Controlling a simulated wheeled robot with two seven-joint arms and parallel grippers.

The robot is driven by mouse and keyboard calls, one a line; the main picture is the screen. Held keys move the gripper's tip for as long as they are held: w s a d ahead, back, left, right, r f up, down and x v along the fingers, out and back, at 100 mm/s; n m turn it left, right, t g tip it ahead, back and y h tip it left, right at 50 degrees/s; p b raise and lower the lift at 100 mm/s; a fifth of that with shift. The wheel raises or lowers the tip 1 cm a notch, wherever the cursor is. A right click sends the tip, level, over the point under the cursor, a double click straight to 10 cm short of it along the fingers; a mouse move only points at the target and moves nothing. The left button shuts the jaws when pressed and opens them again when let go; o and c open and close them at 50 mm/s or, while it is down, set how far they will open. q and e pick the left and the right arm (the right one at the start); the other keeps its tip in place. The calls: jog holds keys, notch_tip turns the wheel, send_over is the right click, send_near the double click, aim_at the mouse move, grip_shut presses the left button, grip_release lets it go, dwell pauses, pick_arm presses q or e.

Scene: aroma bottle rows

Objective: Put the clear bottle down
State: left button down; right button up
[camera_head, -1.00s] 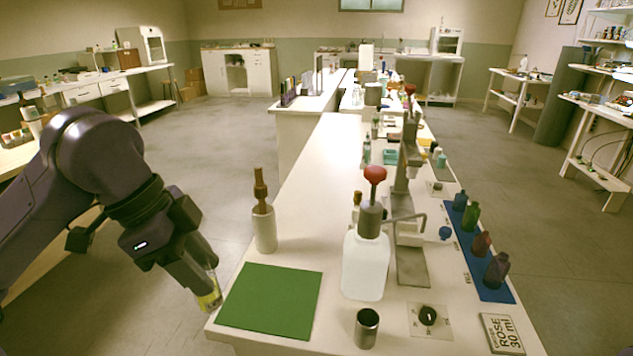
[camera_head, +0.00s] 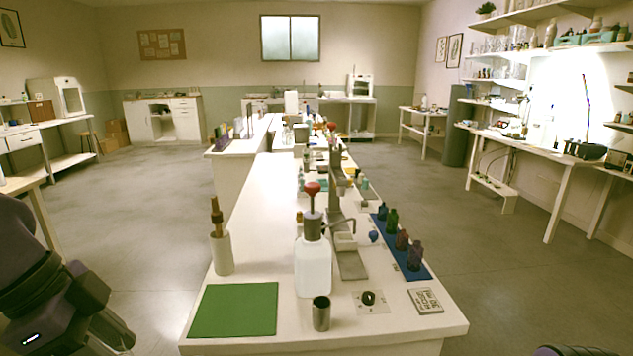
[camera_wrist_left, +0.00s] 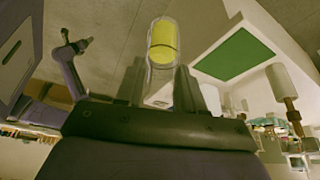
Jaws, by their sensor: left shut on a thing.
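My left gripper (camera_head: 118,335) is low at the left in the head view, left of the white bench (camera_head: 260,210) and apart from it. The wrist view shows its fingers (camera_wrist_left: 160,88) shut on the clear bottle (camera_wrist_left: 162,45), which holds yellow liquid. The bottle is over the floor, beside the bench edge; I cannot make it out in the head view. A green mat (camera_head: 235,310) lies bare on the bench's near left corner. It also shows in the wrist view (camera_wrist_left: 234,54). My right gripper is not in view.
A white holder (camera_head: 222,254) with a brown dropper stands behind the mat. A large pump bottle (camera_head: 312,268) and a metal cup (camera_head: 321,314) stand to its right. Dark bottles stand on a blue strip (camera_head: 424,273) at the bench's right edge.

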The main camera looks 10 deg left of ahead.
pick_arm(q)
jog(key=shift+w+r+m, duration=0.1)
jog(key=shift+w+m, duration=0.05)
jog(key=shift+m, duration=0.25)
jog(key=w+d+f+n+t+y+p, duration=0.1)
jog(key=w+d+f+n+y+p, duration=0.1)
jog(key=w+f+n, duration=0.4)
jog(key=w+d+f+n+t+y+p, duration=0.1)
jog(key=w+d+f+n+y+p, duration=0.1)
jog(key=w+d+f+n+p, duration=0.3)
jog(key=w+d+f+n, duration=0.1)
jog(key=w+d+f, duration=0.1)
jog(key=w+f, duration=0.2)
jog(key=shift+w+n, duration=0.3)
jog(key=shift+w, duration=0.55)
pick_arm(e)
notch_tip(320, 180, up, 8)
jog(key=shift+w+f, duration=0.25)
